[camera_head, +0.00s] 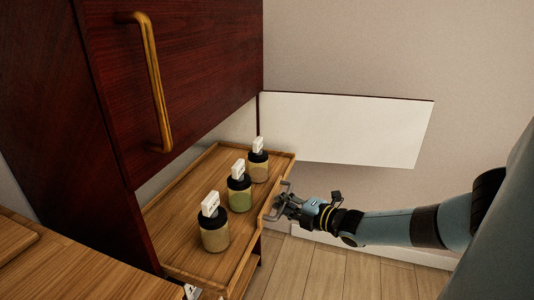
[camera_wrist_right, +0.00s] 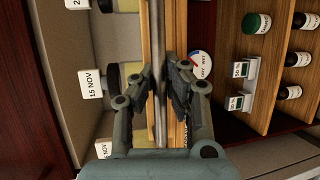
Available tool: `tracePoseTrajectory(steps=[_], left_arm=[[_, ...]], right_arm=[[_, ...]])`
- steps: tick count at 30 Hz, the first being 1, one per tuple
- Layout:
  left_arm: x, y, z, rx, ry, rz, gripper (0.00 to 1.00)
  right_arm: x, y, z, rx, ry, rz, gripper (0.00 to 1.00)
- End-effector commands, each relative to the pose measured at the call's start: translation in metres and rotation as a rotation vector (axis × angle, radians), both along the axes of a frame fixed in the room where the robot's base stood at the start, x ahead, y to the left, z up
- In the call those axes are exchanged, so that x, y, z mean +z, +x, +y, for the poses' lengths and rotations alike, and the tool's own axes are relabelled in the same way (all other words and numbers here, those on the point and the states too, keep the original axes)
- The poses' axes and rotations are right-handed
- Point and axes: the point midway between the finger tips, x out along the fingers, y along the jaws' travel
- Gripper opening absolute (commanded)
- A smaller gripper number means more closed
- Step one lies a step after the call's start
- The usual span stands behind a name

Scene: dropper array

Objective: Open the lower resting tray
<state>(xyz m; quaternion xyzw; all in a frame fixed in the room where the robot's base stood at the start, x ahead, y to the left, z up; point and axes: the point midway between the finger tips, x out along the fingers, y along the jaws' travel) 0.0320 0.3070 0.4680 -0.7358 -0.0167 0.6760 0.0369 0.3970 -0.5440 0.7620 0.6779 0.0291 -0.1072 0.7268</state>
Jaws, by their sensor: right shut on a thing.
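The wooden tray (camera_head: 185,205) juts out from under the dark red cabinet. Three dark-lidded jars with white date tags stand in a row on it: near (camera_head: 214,236), middle (camera_head: 239,194) and far (camera_head: 258,168). A grey metal bar handle (camera_head: 284,188) is on the tray's right-hand front. My right gripper (camera_head: 275,207) is shut on this handle. In the right wrist view the handle (camera_wrist_right: 156,110) runs between the fingers of my right gripper (camera_wrist_right: 166,78). The fingertips partly hide the handle. My left gripper is in neither view.
The cabinet front (camera_head: 190,60) with a brass handle (camera_head: 155,85) hangs above the tray. A white panel (camera_head: 345,130) sticks out behind it. The wrist view shows a shelf (camera_wrist_right: 228,75) with several bottles. Open wooden floor (camera_head: 330,272) lies right of the tray.

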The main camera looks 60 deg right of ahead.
Motion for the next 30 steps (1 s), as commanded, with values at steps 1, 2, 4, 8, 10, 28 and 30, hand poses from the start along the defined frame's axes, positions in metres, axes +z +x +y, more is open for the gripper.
tracePoseTrajectory(steps=[1, 2, 4, 8, 10, 28, 30], left_arm=[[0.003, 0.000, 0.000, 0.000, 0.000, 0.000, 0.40], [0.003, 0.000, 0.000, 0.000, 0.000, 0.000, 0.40], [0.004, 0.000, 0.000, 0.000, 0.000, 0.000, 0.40], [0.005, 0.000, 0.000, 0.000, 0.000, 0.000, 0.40], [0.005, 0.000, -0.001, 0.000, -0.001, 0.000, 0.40], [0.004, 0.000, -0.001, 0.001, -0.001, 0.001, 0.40], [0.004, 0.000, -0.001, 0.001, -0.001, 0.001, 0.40]], right_arm=[[0.002, -0.004, -0.003, 0.001, -0.004, -0.001, 0.00], [0.002, -0.006, -0.003, 0.001, -0.004, -0.001, 0.00], [0.002, -0.010, -0.004, 0.001, -0.004, -0.003, 0.00], [0.002, -0.014, -0.005, 0.002, -0.004, -0.002, 0.00], [0.002, -0.014, -0.005, 0.002, -0.003, -0.004, 0.00], [0.001, -0.015, -0.005, 0.000, -0.001, -0.002, 0.36], [0.001, -0.015, -0.004, 0.000, -0.001, -0.001, 0.36]])
